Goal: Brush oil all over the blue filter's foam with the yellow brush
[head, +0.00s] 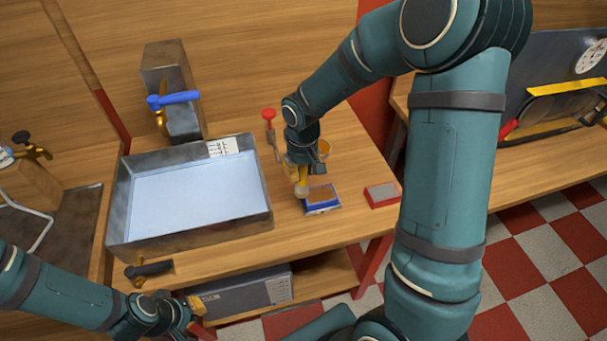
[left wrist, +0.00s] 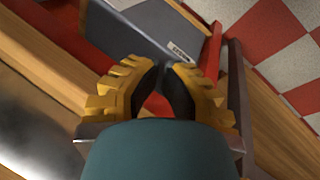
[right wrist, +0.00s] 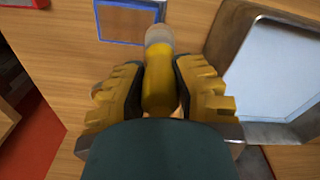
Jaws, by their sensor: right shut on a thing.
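The blue filter (head: 322,208) lies on the wooden table right of the metal tray, its brown foam facing up. It also shows at the top of the right wrist view (right wrist: 127,40). My right gripper (head: 302,170) is shut on the yellow brush (right wrist: 159,85). The brush's pale tip points at the filter's near-left edge in the head view. I cannot tell if the bristles touch the foam. My left gripper (head: 192,306) is empty in front of the table, its fingertips nearly together in the left wrist view (left wrist: 162,68).
A big metal tray (head: 116,200) fills the table's left. A small red block with a grey top (head: 382,194) lies right of the filter. An orange-rimmed cup (head: 323,147) stands behind my right gripper. A dark-handled tool (head: 149,269) lies at the front edge. A grey box (head: 240,291) sits below.

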